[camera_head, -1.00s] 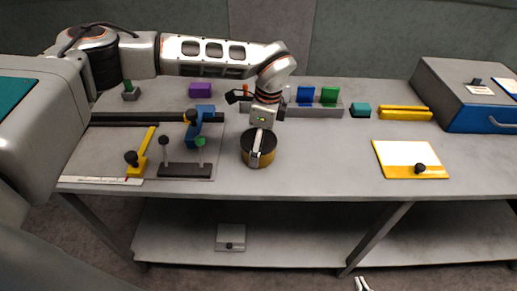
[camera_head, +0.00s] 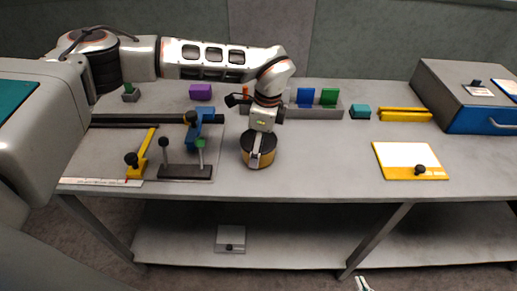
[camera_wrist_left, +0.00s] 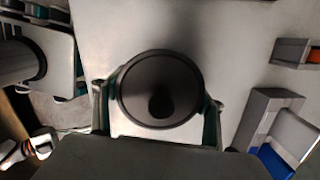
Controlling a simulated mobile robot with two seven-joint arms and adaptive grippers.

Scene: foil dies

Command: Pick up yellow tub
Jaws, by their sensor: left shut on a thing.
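The yellow tub (camera_head: 268,157) is a round tub with a dark top and a yellow side, upright at the middle of the bench, near its front edge. My left gripper (camera_head: 258,155) comes down on it from above and is shut on it. In the left wrist view, the tub's dark round top (camera_wrist_left: 135,92) lies between the two fingers (camera_wrist_left: 158,115), one on each side. I cannot tell whether the tub touches the bench. Only the tips of my right gripper (camera_head: 363,285) show at the bottom edge of the head view, apart and empty, away from the bench.
A grey rack (camera_head: 318,111) with blue and green blocks stands behind the tub. A blue clamp fixture (camera_head: 196,128) and a dark bar with levers (camera_head: 185,171) are to its left. A yellow-edged plate (camera_head: 408,158) lies right. The bench between tub and plate is clear.

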